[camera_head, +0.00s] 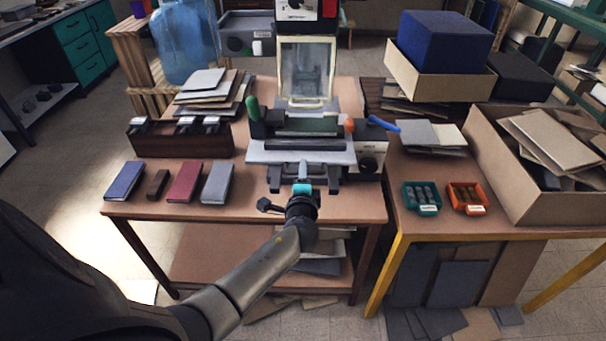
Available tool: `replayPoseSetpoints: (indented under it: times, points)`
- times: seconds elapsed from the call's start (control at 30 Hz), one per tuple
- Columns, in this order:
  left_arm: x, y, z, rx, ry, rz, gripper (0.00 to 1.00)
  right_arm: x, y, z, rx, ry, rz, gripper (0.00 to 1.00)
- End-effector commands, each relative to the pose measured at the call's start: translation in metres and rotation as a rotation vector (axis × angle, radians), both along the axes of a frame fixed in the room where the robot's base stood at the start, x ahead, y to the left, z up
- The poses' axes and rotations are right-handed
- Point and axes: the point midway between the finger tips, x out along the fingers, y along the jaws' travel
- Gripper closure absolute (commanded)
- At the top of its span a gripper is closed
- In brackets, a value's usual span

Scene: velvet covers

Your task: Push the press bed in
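The press (308,70) stands at the back of the wooden table, with a clear framed guard above its bed. The press bed (262,154) is a light grey plate at the front of the press, carrying a dark fixture with a green block (312,125). My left gripper (303,178) is at the middle of the bed's front side, with a teal band behind its tips. It looks close to the bed or touching it; I cannot tell which. Its fingers are too small and foreshortened to judge. My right gripper is not in view.
Several small books, including a blue one (125,181), lie on the table's left front. A dark wooden rack (180,140) stands behind them. A grey control box (371,160) sits right of the bed. The right table holds teal (421,210) and orange (467,209) trays and a cardboard box (500,190).

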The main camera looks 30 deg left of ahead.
Motion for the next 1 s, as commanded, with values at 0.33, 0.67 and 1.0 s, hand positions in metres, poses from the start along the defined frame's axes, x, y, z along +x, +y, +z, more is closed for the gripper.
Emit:
replayPoseSetpoints:
  times: [0.33, 0.67, 1.0]
  points:
    - [0.0081, 0.0058, -0.0016, 0.000, 0.000, 0.001, 0.53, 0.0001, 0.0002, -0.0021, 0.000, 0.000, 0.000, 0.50]
    - [0.0079, 0.0054, -0.0015, 0.000, 0.000, 0.001, 0.78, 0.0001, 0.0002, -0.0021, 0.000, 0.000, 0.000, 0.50]
    - [0.0078, 0.0051, -0.0017, 0.000, 0.000, 0.001, 1.00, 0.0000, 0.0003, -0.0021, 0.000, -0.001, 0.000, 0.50]
